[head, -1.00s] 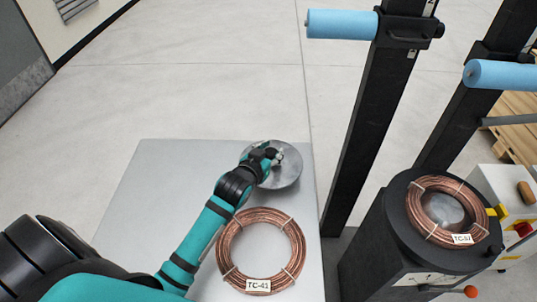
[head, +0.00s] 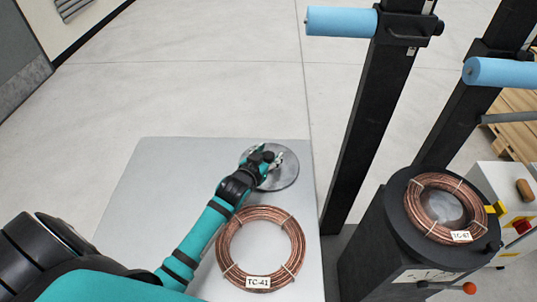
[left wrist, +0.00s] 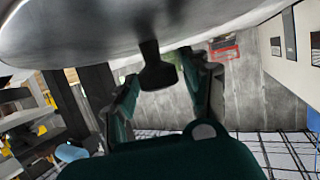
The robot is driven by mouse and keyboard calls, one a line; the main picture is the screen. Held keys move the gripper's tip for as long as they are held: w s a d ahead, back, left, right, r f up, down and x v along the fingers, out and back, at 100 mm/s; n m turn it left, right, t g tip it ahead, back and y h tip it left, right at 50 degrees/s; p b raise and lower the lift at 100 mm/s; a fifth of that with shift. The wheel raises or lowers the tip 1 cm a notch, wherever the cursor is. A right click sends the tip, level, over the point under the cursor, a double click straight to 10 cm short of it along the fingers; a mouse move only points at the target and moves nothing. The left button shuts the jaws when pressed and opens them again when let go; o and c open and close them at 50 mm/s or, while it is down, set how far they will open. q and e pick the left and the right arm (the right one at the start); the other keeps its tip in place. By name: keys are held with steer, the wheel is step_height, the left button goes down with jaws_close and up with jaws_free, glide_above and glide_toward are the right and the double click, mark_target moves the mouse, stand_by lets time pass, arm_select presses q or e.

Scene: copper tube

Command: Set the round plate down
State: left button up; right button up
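The round plate (head: 288,179) is a grey metal disc at the back right of the light grey table (head: 150,215). My left gripper (head: 274,157) is over the plate. In the left wrist view, its two fingers (left wrist: 165,82) stand spread on either side of the knob, with narrow gaps showing. My right gripper is not in view.
A copper coil tagged TC-41 (head: 231,263) lies on the table just in front of the plate. A second coil (head: 418,215) sits on a black drum stand (head: 365,245) at right. A dark post (head: 365,130) rises beside the table's right edge.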

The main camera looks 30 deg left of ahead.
arm_select(q)
steer(key=shift+o, duration=0.3)
steer(key=shift+r, duration=0.2)
steer(key=v, duration=1.2)
